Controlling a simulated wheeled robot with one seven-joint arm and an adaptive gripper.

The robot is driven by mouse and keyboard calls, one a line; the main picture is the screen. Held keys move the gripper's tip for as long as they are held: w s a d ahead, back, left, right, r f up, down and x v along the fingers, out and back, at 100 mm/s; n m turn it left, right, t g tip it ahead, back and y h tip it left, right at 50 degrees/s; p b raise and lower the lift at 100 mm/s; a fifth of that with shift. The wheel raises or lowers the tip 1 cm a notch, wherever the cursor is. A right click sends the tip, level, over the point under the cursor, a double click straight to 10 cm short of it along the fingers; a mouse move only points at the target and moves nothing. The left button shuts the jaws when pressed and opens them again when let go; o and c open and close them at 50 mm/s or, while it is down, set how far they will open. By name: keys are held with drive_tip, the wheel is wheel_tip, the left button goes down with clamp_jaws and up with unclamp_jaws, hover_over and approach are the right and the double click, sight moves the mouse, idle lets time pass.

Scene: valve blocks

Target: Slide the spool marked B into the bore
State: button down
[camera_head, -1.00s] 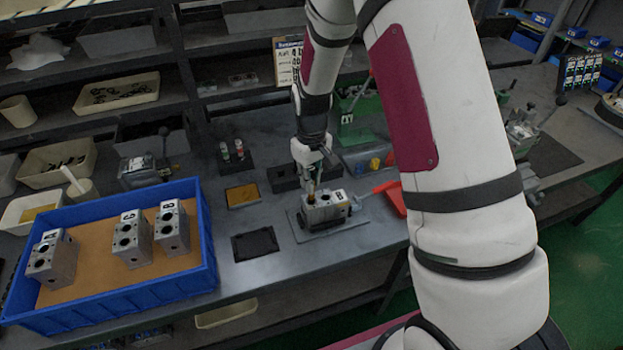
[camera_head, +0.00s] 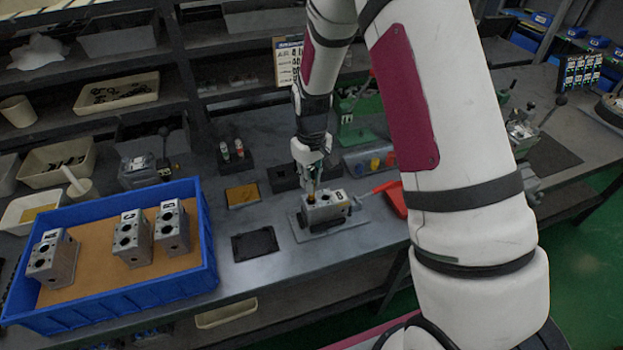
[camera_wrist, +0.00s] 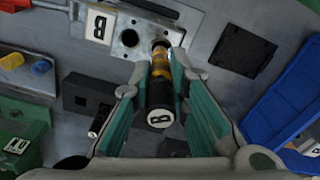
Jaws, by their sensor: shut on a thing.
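My gripper (camera_wrist: 158,72) is shut on the spool marked B (camera_wrist: 160,116), a dark cylinder with brass-coloured bands and a white B label on its near end. The grey valve block with a B label (camera_wrist: 136,14) is beyond it in the wrist view. The spool's far end is at the block's face, beside an open round hole (camera_wrist: 130,38). I cannot tell whether that end is inside a bore. In the head view the block (camera_head: 328,212) sits on a grey plate (camera_head: 346,226), with my gripper (camera_head: 311,180) above its left part.
A blue tray (camera_head: 110,308) with 3 other valve blocks stands at the left. A black pad (camera_head: 255,244) lies between tray and plate. A rack with two spools (camera_head: 234,158) stands behind. A red-handled tool (camera_head: 392,196) lies right of the block.

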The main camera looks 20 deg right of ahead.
sight(311, 168)
drive_tip(key=shift+f+b, duration=0.75)
drive_tip(key=shift+f, duration=2.1)
drive_tip(key=c, duration=1.5)
unclamp_jaws()
drive_tip(key=shift+o, duration=0.2)
wheel_tip(311, 168, up, 12)
drive_tip(key=shift+f, duration=0.1)
